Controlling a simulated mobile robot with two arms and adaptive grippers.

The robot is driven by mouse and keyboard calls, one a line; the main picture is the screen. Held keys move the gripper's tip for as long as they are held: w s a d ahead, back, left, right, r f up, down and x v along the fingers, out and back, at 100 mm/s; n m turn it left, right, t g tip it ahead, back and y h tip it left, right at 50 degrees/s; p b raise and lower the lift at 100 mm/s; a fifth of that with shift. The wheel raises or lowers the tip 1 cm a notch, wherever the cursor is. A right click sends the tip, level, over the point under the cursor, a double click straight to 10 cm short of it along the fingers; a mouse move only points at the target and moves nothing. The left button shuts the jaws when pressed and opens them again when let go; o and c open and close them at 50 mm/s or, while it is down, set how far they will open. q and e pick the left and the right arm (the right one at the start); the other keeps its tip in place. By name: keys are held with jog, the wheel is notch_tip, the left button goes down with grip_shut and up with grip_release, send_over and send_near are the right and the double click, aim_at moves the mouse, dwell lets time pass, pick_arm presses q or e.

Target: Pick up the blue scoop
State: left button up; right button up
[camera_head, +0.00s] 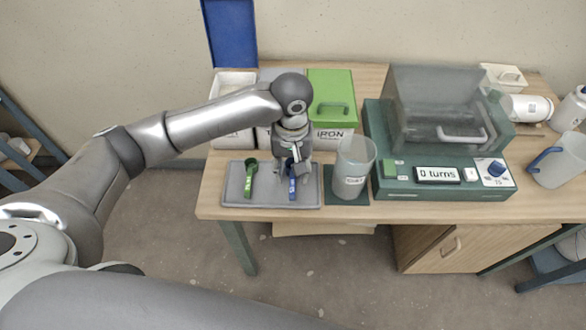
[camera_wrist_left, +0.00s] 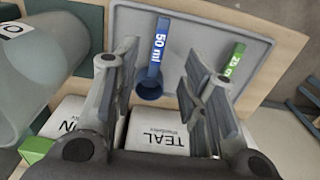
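The blue scoop (camera_head: 292,188) lies on the grey tray (camera_head: 262,203) at the front left of the bench. In the left wrist view the blue scoop (camera_wrist_left: 159,45) shows its "50 ml" handle and round cup between my fingers. My left gripper (camera_head: 291,170) hangs above the tray, over the cup end of the scoop, and hides part of it. In the left wrist view my left gripper (camera_wrist_left: 161,62) is open, with a gap between each finger and the scoop. My right gripper is not in view.
A green scoop (camera_head: 249,179) lies left of the blue one on the tray. A clear jug (camera_head: 353,172) stands close to the right of my gripper. Behind are labelled boxes, including a green-lidded one (camera_head: 331,90). A green machine (camera_head: 440,180) fills the bench further right.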

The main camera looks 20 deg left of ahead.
aim_at(292, 188)
pick_arm(q)
notch_tip(292, 188, down, 9)
jog(key=shift+s+f+p, duration=0.1)
jog(key=shift+s+p, duration=0.05)
jog(key=shift+p, duration=0.3)
jog(key=shift+c, duration=0.5)
grip_shut()
